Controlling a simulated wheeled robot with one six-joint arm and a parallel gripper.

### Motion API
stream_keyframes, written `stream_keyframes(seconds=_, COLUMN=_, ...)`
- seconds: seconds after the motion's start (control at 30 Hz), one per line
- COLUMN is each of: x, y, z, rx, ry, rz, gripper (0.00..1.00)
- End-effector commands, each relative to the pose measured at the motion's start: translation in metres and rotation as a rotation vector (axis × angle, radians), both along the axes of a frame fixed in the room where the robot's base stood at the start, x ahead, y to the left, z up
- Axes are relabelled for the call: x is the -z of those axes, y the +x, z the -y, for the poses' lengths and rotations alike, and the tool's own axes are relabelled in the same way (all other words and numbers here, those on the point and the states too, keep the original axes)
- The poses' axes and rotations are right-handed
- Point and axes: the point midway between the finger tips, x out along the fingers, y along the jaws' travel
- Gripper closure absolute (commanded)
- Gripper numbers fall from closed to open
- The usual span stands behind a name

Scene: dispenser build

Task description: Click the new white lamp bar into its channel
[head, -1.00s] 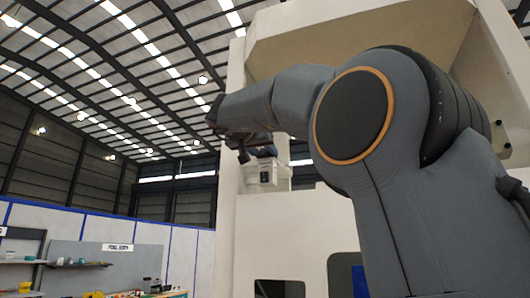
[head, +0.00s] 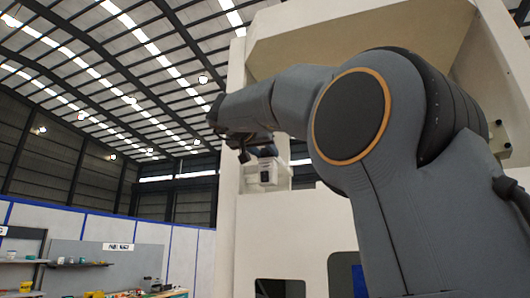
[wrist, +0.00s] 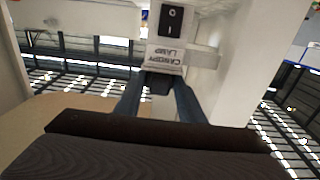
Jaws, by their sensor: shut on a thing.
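My gripper (wrist: 157,85) is seen from behind in the wrist view, its two blue-grey fingers converging below a white housing (wrist: 184,34). The housing has a black rocker switch and an upside-down "CANOPY LAMP" label. The fingers are shut; a dark piece shows between their tips. A pale bar section (wrist: 203,58) sticks out to the right beside the label and looks like part of the white lamp bar, mostly hidden. In the head view my gripper (head: 243,152) is beside the small white housing (head: 266,176). I cannot tell where the channel is or whether the bar touches it.
The white dispenser body (head: 300,222) stands behind and below, with a post on the left and a canopy (head: 350,40) overhead. A white beam (wrist: 90,17) crosses the wrist view's upper left. Shelves and a workbench (head: 105,262) are far off at lower left.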

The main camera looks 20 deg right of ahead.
Motion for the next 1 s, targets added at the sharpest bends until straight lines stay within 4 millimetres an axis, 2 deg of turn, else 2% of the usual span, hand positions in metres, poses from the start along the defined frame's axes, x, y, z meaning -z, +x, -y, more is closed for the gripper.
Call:
stream_keyframes(seconds=0.43, x=-0.0023, y=0.0006, z=0.0025, rx=0.001, ry=-0.006, rz=0.003, gripper=0.96)
stream_keyframes(seconds=0.47, x=-0.0024, y=0.0006, z=0.0025, rx=0.001, ry=-0.006, rz=0.003, gripper=0.61)
stream_keyframes(seconds=0.57, x=-0.0025, y=0.0003, z=0.0029, rx=0.002, ry=-0.006, rz=0.003, gripper=0.44)
stream_keyframes(seconds=1.0, x=-0.0020, y=-0.0010, z=0.0051, rx=0.008, ry=-0.004, rz=0.001, gripper=0.43)
